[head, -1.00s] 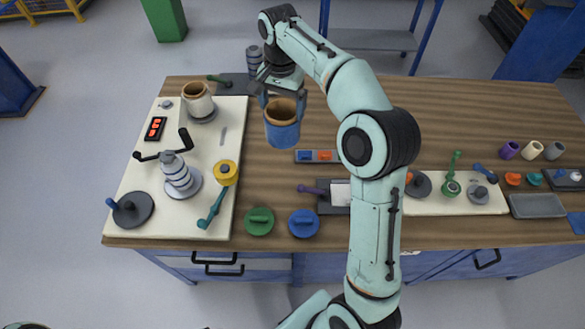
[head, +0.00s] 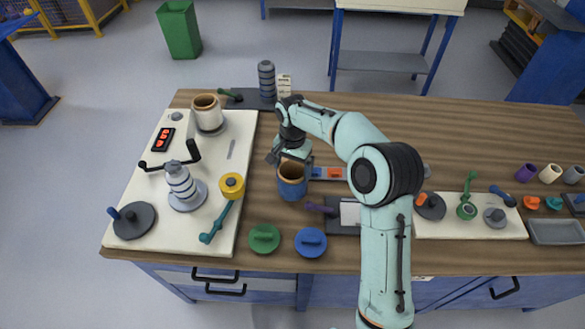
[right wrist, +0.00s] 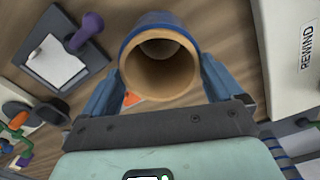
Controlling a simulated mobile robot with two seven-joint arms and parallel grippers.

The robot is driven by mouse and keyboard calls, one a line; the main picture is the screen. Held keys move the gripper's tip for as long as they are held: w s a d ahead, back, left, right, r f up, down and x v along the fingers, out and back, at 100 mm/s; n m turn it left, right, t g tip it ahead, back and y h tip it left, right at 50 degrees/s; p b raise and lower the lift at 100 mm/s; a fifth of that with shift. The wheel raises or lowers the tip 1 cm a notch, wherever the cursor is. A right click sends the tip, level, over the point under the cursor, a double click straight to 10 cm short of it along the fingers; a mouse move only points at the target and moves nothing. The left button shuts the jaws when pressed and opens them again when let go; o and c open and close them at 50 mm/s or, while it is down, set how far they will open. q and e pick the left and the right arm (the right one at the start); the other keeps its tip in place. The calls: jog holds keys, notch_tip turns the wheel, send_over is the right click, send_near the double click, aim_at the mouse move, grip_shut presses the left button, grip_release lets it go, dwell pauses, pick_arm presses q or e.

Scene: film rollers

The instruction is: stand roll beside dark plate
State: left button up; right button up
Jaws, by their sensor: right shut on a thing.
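My right gripper (head: 291,158) is shut on a blue roll (head: 292,188) with a brown core, held upright with its open end up. The roll also shows between the fingers in the right wrist view (right wrist: 160,62). It is low over the wood or on it; I cannot tell whether it touches. A dark plate (head: 335,226) with a purple handle and a white sheet lies just right of and in front of the roll. It is at the upper left in the right wrist view (right wrist: 95,62). Another dark plate (head: 240,98) lies at the back. My left gripper is not in view.
A cream board (head: 225,190) to the left bears a white roll (head: 208,112), a crank spindle and a yellow-topped lever. A green disc (head: 264,239) and a blue disc (head: 311,243) lie near the front edge.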

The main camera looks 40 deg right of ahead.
jog(key=shift+f, duration=0.4)
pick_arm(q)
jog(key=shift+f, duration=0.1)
pick_arm(e)
jog(key=shift+f, duration=0.1)
jog(key=o, duration=1.2)
jog(key=shift+f, duration=0.1)
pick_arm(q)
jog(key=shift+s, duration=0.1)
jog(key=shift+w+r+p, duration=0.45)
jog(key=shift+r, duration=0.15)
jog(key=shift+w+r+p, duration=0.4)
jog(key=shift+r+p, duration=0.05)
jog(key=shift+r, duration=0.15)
pick_arm(e)
notch_tip(320, 180, up, 12)
jog(key=shift+r, duration=0.2)
